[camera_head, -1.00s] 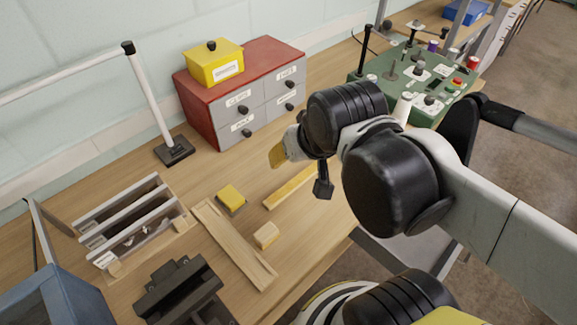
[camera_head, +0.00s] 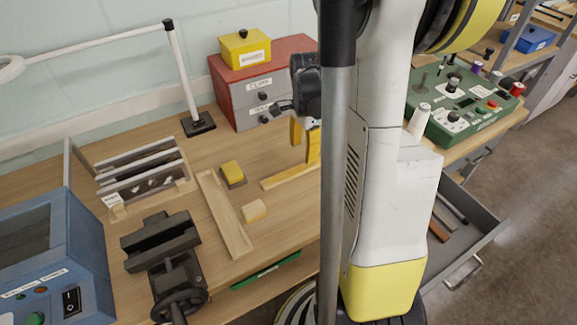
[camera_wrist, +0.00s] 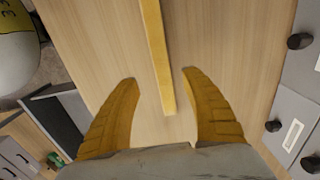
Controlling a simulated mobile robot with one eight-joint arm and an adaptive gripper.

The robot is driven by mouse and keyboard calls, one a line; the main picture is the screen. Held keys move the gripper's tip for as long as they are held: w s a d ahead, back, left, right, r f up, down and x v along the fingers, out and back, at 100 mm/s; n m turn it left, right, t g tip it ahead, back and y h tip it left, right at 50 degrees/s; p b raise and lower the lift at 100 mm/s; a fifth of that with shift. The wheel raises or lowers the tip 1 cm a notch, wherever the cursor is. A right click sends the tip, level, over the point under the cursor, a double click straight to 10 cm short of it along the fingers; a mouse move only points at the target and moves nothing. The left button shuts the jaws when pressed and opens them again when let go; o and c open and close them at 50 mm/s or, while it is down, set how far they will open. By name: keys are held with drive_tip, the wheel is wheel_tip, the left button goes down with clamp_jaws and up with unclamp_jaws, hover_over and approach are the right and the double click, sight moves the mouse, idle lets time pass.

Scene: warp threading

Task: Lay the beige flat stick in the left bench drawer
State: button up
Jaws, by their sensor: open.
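The beige flat stick (camera_head: 285,178) lies on the bench top, partly behind my arm in the head view. In the wrist view the stick (camera_wrist: 157,55) runs from the top edge down between my two yellow fingers. My gripper (camera_head: 305,143) is open and empty; in the wrist view its fingertips (camera_wrist: 160,75) are spread to either side of the stick, with gaps. Whether they are level with it or above it, I cannot tell. An open grey drawer (camera_head: 489,238) with items in it shows right of my arm. I cannot tell which drawer is the left one.
A long wooden board (camera_head: 222,208), a yellow block (camera_head: 233,170) and a beige block (camera_head: 254,211) lie left of the stick. A red-topped cabinet (camera_head: 245,97) stands behind. A black vise (camera_head: 162,245) is at the front left. A green control box (camera_head: 462,110) stands right.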

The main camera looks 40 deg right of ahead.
sight(300, 168)
wheel_tip(300, 168, down, 3)
drive_tip(key=shift+f+b, duration=0.1)
drive_tip(key=shift+b, duration=0.35)
drive_tip(key=f+b, duration=0.1)
drive_tip(key=f, duration=0.2)
drive_tip(key=f+b, duration=0.1)
drive_tip(key=f, duration=0.1)
drive_tip(key=shift+w+a+b, duration=0.25)
drive_tip(key=shift+b, duration=0.1)
clamp_jaws()
